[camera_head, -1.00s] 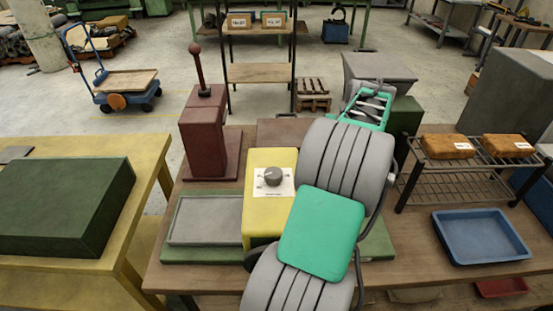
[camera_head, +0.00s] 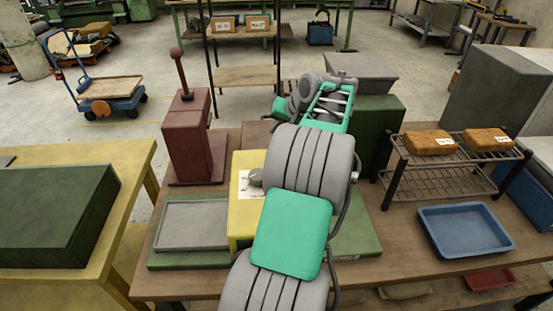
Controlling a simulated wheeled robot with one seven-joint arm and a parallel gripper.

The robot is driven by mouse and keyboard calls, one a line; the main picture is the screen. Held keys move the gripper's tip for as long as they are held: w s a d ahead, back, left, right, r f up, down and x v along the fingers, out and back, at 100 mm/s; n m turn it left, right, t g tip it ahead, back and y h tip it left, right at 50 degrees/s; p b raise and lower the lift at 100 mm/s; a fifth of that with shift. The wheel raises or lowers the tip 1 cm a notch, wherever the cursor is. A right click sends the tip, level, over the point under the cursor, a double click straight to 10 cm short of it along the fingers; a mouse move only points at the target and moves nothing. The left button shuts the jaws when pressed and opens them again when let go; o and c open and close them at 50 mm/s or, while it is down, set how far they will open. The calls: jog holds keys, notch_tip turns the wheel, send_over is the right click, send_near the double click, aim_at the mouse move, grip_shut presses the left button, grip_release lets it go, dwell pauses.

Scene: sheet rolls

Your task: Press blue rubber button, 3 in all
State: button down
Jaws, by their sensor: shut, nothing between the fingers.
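The blue rubber button does not show in the head view. My grey and green arm covers the middle of the wooden workbench (camera_head: 390,270), and the button may be behind it. A yellow box (camera_head: 242,215) with a white label and a grey knob (camera_head: 256,177) stands on the bench, partly covered by my arm on its right. The far part of my arm is over the back of the bench, in front of the dark green block. My gripper's fingers are hidden from this view, so I cannot see where they are relative to the button.
A dark red block with an upright lever (camera_head: 187,130) and a grey tray (camera_head: 193,225) stand left. On the right are a dark green block (camera_head: 377,130), a wire rack (camera_head: 450,178) with two orange-brown packages, and a blue tray (camera_head: 465,232). A yellow table (camera_head: 135,160) is far left.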

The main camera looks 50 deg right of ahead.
notch_tip(320, 180, down, 8)
jog(key=b, duration=0.7)
jog(key=shift+f, duration=0.25)
dwell(1.3)
jog(key=shift+f, duration=0.55)
